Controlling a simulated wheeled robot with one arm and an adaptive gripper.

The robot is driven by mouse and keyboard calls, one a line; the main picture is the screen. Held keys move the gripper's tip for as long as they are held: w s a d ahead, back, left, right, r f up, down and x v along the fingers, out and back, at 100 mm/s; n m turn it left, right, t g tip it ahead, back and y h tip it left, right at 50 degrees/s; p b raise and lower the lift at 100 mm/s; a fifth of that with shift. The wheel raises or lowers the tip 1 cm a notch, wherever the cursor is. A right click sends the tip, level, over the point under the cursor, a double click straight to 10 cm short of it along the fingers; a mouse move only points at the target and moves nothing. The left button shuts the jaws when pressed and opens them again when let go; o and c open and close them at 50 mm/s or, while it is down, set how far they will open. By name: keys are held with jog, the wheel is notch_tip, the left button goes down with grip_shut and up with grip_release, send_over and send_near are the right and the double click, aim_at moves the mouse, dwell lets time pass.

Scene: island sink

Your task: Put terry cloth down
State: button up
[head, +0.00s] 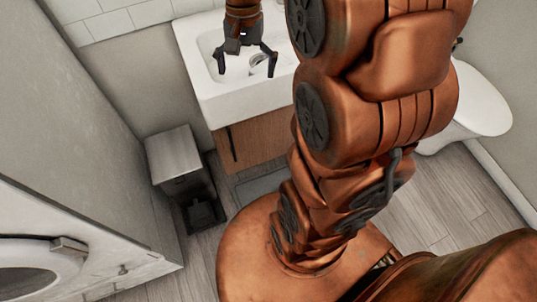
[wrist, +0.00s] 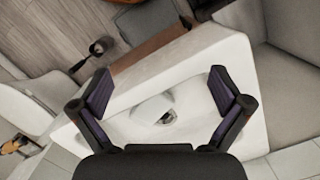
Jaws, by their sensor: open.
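My gripper (head: 246,71) is open over the white sink (head: 245,101), its two dark fingers spread wide and pointing down. The wrist view shows the same open gripper (wrist: 160,75) with nothing between the fingers. Below it in the sink (wrist: 205,48) lies a small pale shape (wrist: 150,107) with a dark spot at one end. It also shows between the fingers in the head view (head: 258,63). I cannot tell whether it is the terry cloth or a sink fitting. No other cloth is clearly visible.
A wooden cabinet (head: 253,140) stands under the sink. A grey bin (head: 178,163) is on the floor to its left. A white toilet (head: 482,103) is at the right, and a round-doored white appliance (head: 30,268) is at the lower left. Tiled wall backs the sink.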

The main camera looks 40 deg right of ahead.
jog(key=s+a+f+n, duration=0.1)
jog(key=s+a+n, duration=0.2)
jog(key=s, duration=0.3)
jog(key=s+a+f+n, duration=0.1)
jog(key=s+a+n, duration=0.1)
jog(key=s, duration=0.5)
jog(key=s+a+f+n+h, duration=0.1)
jog(key=s+a+n, duration=0.2)
jog(key=s, duration=0.3)
jog(key=shift+s+a+n+g, duration=0.2)
jog(key=shift+a+n+g, duration=0.1)
jog(key=shift+a+g, duration=0.1)
